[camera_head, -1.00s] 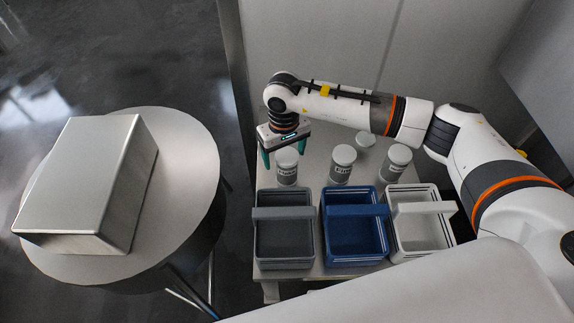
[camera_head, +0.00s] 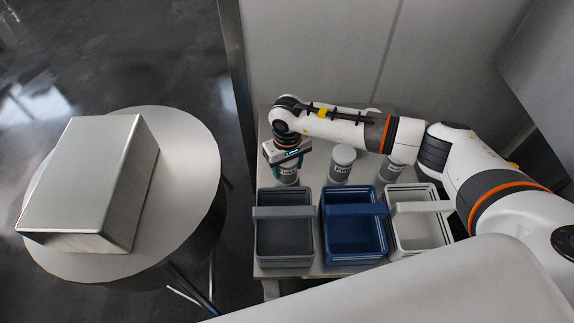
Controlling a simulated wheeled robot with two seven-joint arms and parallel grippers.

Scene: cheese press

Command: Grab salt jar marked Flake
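A white-lidded jar with a grey label band (camera_head: 288,173) stands behind the grey crate, the leftmost of the jars. Its label is too small and partly covered to read surely. My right gripper (camera_head: 287,165) points down over this jar, its green fingers on either side of the jar's upper part and its body hiding the lid. Whether the fingers touch the jar cannot be made out. A similar jar (camera_head: 341,165) stands behind the blue crate, and another (camera_head: 391,171) behind the white crate, partly hidden by my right arm. My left gripper is not in view.
A grey crate (camera_head: 258,240), a blue crate (camera_head: 327,235) and a white crate (camera_head: 440,228), each with a handle bar, line the table's front. A wall stands behind. A round table (camera_head: 195,150) at left bears a metal box (camera_head: 80,180).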

